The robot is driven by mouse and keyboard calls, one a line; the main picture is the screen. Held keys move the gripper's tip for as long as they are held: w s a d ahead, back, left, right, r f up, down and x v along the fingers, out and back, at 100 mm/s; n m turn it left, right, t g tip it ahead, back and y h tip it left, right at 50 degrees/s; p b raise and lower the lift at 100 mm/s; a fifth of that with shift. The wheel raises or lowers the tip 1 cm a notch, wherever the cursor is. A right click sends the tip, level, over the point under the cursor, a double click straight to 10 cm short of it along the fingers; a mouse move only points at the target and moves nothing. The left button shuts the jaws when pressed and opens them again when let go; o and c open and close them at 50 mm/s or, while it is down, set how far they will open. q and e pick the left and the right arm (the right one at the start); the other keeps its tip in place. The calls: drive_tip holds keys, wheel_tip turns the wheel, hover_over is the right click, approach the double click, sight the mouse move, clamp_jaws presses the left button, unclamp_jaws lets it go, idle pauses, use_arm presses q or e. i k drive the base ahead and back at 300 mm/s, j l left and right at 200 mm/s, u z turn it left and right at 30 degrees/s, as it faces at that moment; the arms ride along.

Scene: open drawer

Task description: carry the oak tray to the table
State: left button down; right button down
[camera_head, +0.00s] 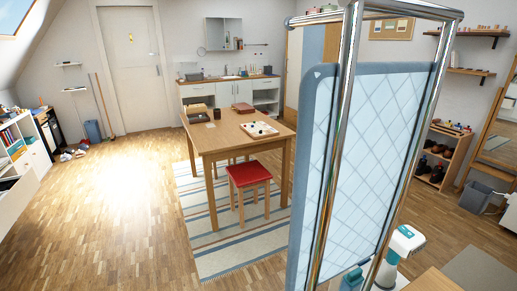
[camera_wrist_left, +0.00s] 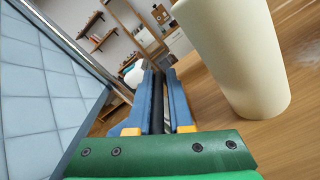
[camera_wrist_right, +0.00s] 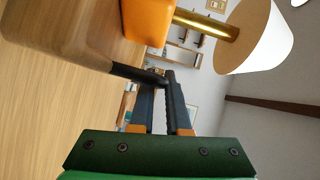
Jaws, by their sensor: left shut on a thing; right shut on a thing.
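In the right wrist view, pale wood with a rounded edge, which looks like the oak tray (camera_wrist_right: 85,45), fills the left side. My right gripper (camera_wrist_right: 160,85) is shut on a black bar handle at its edge. In the left wrist view, my left gripper (camera_wrist_left: 158,75) is shut with a dark bar between its blue fingers, beside a wood surface (camera_wrist_left: 295,125). Whether this surface is the tray is unclear. A wooden table (camera_head: 235,142) stands mid-room in the head view, far off. Neither gripper shows clearly there.
A quilted screen with a chrome frame (camera_head: 370,150) stands close in front. A red-topped stool (camera_head: 249,174) is at the table's near side. A lamp shade (camera_wrist_right: 262,38), an orange object (camera_wrist_right: 147,20) and a cream cylinder (camera_wrist_left: 235,50) are near my grippers. Floor at left (camera_head: 110,220) is clear.

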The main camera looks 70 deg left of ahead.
sight(215, 134)
drive_tip(key=k+j+u, duration=0.1)
drive_tip(key=k+u, duration=0.25)
drive_tip(key=k+j+u, duration=0.2)
drive_tip(key=k+u, duration=0.15)
drive_tip(key=k, duration=0.2)
drive_tip(key=u, duration=1.9)
drive_tip(key=i+u, duration=0.4)
drive_tip(key=i, duration=0.2)
drive_tip(key=i+l+u, duration=0.2)
drive_tip(key=i+u, duration=0.2)
drive_tip(key=i, duration=0.2)
drive_tip(key=i+j+z, duration=0.2)
drive_tip(key=i, duration=1.5)
drive_tip(key=i+j+z, duration=0.15)
drive_tip(key=i+z, duration=0.25)
drive_tip(key=i, duration=1.05)
drive_tip(key=i+l+z, duration=0.1)
drive_tip(key=i+z, duration=0.95)
drive_tip(key=z, duration=0.65)
drive_tip(key=i+j+z, duration=0.15)
drive_tip(key=z, duration=0.9)
